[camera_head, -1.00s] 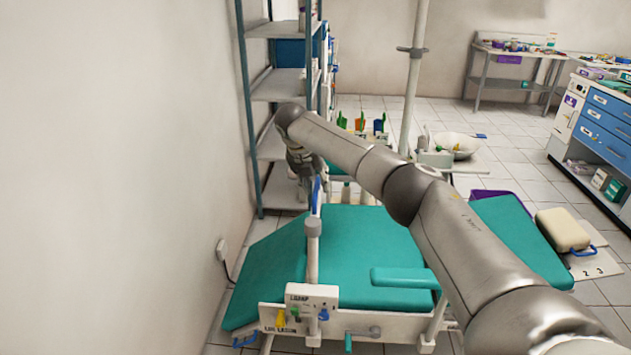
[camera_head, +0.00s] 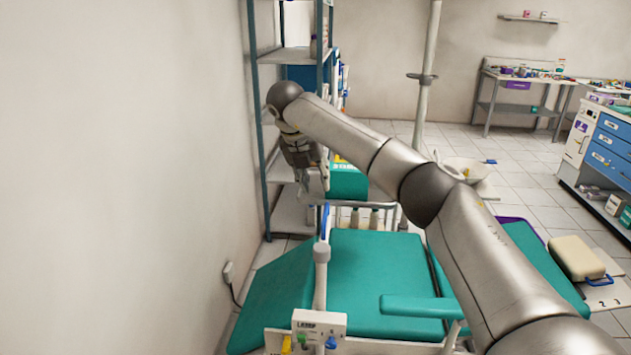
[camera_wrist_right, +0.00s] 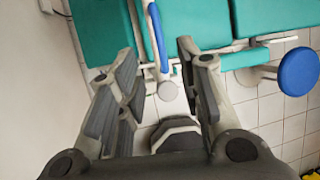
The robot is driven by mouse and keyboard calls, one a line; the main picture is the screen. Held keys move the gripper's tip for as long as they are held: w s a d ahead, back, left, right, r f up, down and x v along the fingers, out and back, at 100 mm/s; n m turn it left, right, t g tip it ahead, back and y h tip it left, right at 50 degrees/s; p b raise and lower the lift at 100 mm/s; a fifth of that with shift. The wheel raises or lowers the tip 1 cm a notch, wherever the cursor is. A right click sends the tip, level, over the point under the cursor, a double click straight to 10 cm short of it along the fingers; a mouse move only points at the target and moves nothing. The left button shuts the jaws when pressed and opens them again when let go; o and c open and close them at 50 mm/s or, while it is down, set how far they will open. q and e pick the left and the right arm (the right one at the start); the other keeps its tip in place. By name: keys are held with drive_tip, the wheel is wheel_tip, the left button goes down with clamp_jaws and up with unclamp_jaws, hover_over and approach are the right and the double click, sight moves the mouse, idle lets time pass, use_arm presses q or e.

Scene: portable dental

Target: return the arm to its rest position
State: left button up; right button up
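My right arm (camera_head: 395,172) reaches in from the lower right of the head view, across and above the teal dental chair (camera_head: 375,265), to the shelf side. My right gripper hangs at its far end; in the right wrist view the gripper (camera_wrist_right: 160,75) is open, its fingers apart with nothing between them. Below it in that view lie the teal chair pads (camera_wrist_right: 175,25) and a rail with a blue handle (camera_wrist_right: 157,35). My left gripper is in neither view.
A metal shelf rack (camera_head: 262,120) stands by the left wall, close to my right gripper. A pole (camera_head: 426,75) rises behind my arm. A blue drawer cabinet (camera_head: 610,145) and a side table (camera_head: 520,85) stand at the right.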

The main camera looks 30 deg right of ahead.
idle(0.3)
drive_tip(key=s+a+f+n+y, duration=0.15)
drive_tip(key=a+f+y, duration=1.15)
drive_tip(key=a+f, duration=1.3)
drive_tip(key=s+a+f+m+t+y, duration=0.3)
drive_tip(key=f+m+t, duration=0.2)
drive_tip(key=f+m, duration=0.45)
drive_tip(key=s+d+f+m+t+h, duration=0.1)
drive_tip(key=s+d+f+m+h, duration=0.25)
drive_tip(key=s+f, duration=0.45)
drive_tip(key=s+d+f+m+h, duration=0.2)
drive_tip(key=s+d+f+m, duration=0.3)
drive_tip(key=f, duration=0.5)
drive_tip(key=s+d+f+m+t+h, duration=0.1)
drive_tip(key=s+d+f+m+h, duration=0.25)
drive_tip(key=s+f, duration=0.5)
drive_tip(key=s+d+f+m+g+h, duration=0.1)
drive_tip(key=s+f, duration=0.3)
drive_tip(key=s, duration=0.7)
drive_tip(key=s+d+f+m+g, duration=0.1)
drive_tip(key=s+f+m+g, duration=0.2)
drive_tip(key=s, duration=0.8)
drive_tip(key=s+d+f+m+g+h, duration=0.1)
drive_tip(key=s+f+g, duration=0.3)
drive_tip(key=s, duration=0.8)
drive_tip(key=shift+f+m+h, duration=0.3)
drive_tip(key=shift+f+m, duration=0.1)
drive_tip(key=shift+m, duration=0.3)
